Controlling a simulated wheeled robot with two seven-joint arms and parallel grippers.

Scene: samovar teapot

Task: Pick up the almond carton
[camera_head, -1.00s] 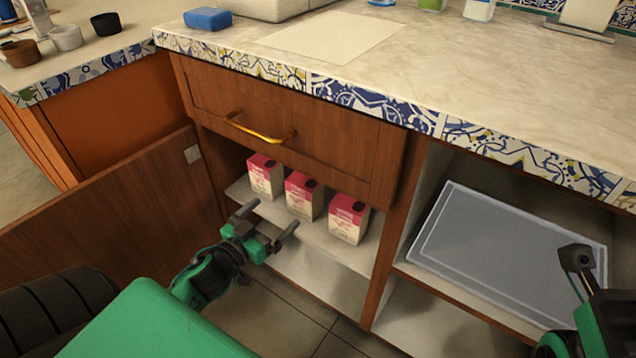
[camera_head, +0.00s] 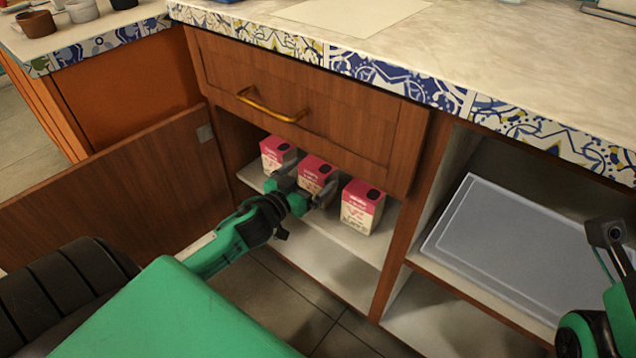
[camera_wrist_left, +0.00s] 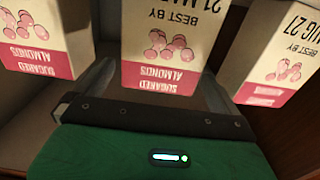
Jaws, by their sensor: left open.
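Three pink and cream almond cartons stand in a row on the cabinet's upper shelf: a left carton (camera_head: 276,154), a middle carton (camera_head: 318,172) and a right carton (camera_head: 362,206). My left gripper (camera_head: 303,184) is open at the front of the shelf, before the middle carton and partly hiding it. In the left wrist view the middle carton (camera_wrist_left: 172,45) is centred ahead of the gripper (camera_wrist_left: 150,100), upside down, with "sugared almonds" on its label. The other cartons show at both sides there. My right gripper (camera_head: 612,240) is at the right edge, empty; its jaw opening is unclear.
The drawer with a brass handle (camera_head: 272,108) is just above the cartons. The open cabinet door (camera_head: 125,190) is at the left. A grey tray (camera_head: 510,250) lies in the right compartment. The lower shelf (camera_head: 330,265) is bare.

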